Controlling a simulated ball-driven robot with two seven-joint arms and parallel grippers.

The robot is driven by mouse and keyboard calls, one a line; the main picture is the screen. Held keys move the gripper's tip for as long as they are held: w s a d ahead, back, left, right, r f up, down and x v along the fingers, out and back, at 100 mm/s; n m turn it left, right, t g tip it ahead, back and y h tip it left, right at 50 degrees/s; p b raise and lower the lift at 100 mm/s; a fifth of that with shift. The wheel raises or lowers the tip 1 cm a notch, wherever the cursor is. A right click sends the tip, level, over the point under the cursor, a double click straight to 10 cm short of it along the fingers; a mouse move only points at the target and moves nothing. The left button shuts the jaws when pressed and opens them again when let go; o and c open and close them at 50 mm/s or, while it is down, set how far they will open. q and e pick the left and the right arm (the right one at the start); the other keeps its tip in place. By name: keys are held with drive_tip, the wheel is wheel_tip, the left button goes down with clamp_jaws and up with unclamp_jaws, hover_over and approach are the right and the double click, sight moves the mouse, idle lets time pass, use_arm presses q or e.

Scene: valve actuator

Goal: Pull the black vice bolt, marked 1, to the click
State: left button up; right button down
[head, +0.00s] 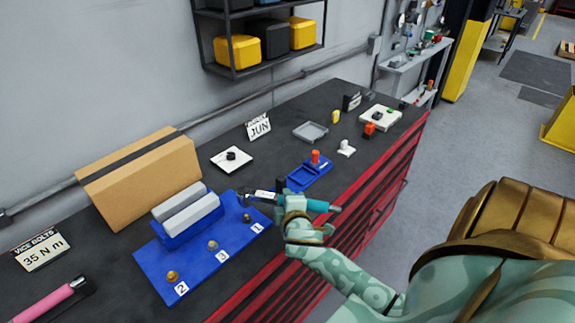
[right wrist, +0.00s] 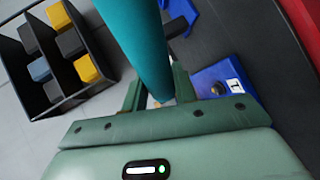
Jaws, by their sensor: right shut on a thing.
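The vice's blue base (head: 190,262) lies on the bench with numbered bolts. The dark bolt marked 1 (head: 247,218) stands at its right corner; it also shows bare beside its tag in the right wrist view (right wrist: 218,90). Brassy bolts 3 (head: 212,245) and 2 (head: 172,276) stand along the front. My right gripper (head: 281,207) is shut on the torque wrench (head: 318,206), which has a teal handle and a small display. The wrench's head end points left, near and apparently above bolt 1; contact cannot be told. My left gripper is out of view.
Grey vice jaws (head: 190,215) rise behind the bolts, before a cardboard box (head: 140,180). A blue tray (head: 310,175) with an orange-topped piece lies just behind the wrench. A pink-handled tool (head: 45,305) lies front left. A sign reads 35 N m (head: 42,252).

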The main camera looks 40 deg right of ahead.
drive_tip(key=shift+a+r, duration=0.1)
drive_tip(key=shift+r, duration=0.05)
drive_tip(key=shift+f+b, duration=1.75)
drive_tip(key=shift+f, duration=0.75)
drive_tip(key=shift+p, duration=0.5)
drive_tip(key=shift+f+b, duration=0.9)
drive_tip(key=shift+f, duration=0.15)
drive_tip(key=shift+a, duration=0.1)
drive_tip(key=shift+s+a+m+g+h+b, duration=0.3)
drive_tip(key=shift+a+m+g+h+b, duration=0.1)
drive_tip(key=shift+a+m+h, duration=0.15)
drive_tip(key=shift+s+a+m+g+h+b, duration=0.3)
drive_tip(key=shift+a+m+h+b, duration=0.1)
drive_tip(key=shift+m+h, duration=0.15)
